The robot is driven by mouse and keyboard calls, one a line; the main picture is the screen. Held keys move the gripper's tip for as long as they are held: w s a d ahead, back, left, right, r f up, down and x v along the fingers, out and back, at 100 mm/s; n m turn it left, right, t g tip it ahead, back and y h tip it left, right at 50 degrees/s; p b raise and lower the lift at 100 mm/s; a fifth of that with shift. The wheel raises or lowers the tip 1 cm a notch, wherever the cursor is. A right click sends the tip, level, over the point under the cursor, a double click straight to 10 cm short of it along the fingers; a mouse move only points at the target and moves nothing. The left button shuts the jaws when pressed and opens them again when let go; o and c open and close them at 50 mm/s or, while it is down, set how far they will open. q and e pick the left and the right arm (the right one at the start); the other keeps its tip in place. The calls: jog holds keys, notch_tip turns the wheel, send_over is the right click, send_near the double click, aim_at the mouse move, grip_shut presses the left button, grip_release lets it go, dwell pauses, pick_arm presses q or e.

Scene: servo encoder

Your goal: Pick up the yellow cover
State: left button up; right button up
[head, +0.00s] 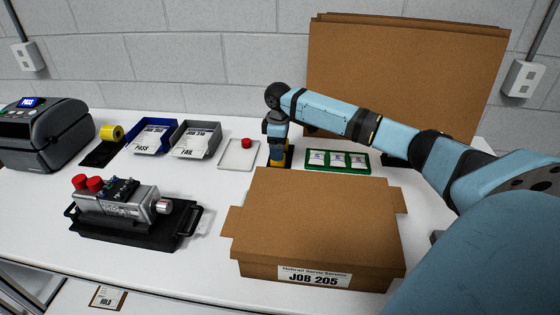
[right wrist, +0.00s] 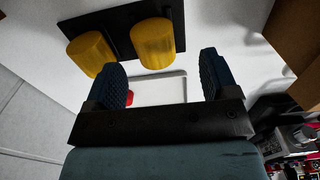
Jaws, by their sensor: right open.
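Two yellow covers stand upright on a black plate in the right wrist view: one cover (right wrist: 153,42) lies ahead of the gap between my fingers, the other cover (right wrist: 90,53) lies to its left, beyond the left finger. In the head view a yellow cover (head: 277,157) shows under my right gripper (head: 277,142), which hides much of it and its dark plate (head: 288,158). My right gripper is open, pointing down, with nothing between its fingers (right wrist: 163,75). My left gripper is out of view.
A cardboard box (head: 320,215) marked JOB 205 stands in front of the gripper. A white tray (head: 232,160) with a red cap (head: 246,143) is close on the left, a green tray (head: 311,169) on the right. Blue (head: 150,137) and grey (head: 192,140) bins stand further left.

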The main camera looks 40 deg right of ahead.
jog(key=f, duration=0.5)
jog(key=shift+w+d, duration=0.1)
jog(key=shift+d, duration=0.3)
jog(key=c, duration=1)
